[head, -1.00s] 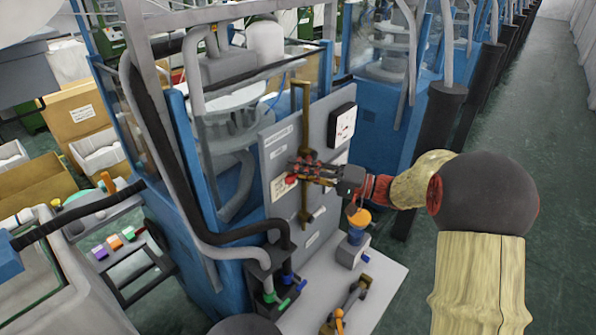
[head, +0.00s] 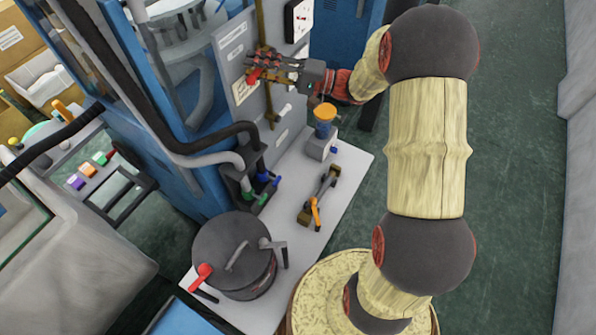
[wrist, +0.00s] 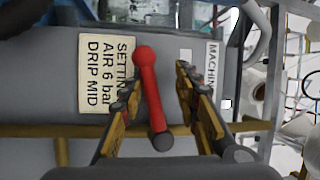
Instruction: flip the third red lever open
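A red lever (wrist: 148,80) with a round red knob and a dark pivot end shows in the wrist view, on a grey panel (wrist: 80,42). In the head view only a small red part (head: 252,79) of it shows beside my fingers. My gripper (wrist: 155,80) is open, with one finger on each side of the lever. The lever is nearer the left finger; I cannot tell if they touch. In the head view my gripper (head: 262,66) is at the panel beside a brass-coloured vertical bar (head: 268,105), which it partly hides.
A "SETTING AIR 6 bar DRIP MID" label (wrist: 106,75) is left of the lever. Below the panel stand an orange-topped device (head: 324,118), an orange-handled valve (head: 316,212) and a dark drum (head: 232,250) with a red-knobbed handle (head: 201,276). Open green floor (head: 515,150) lies to the right.

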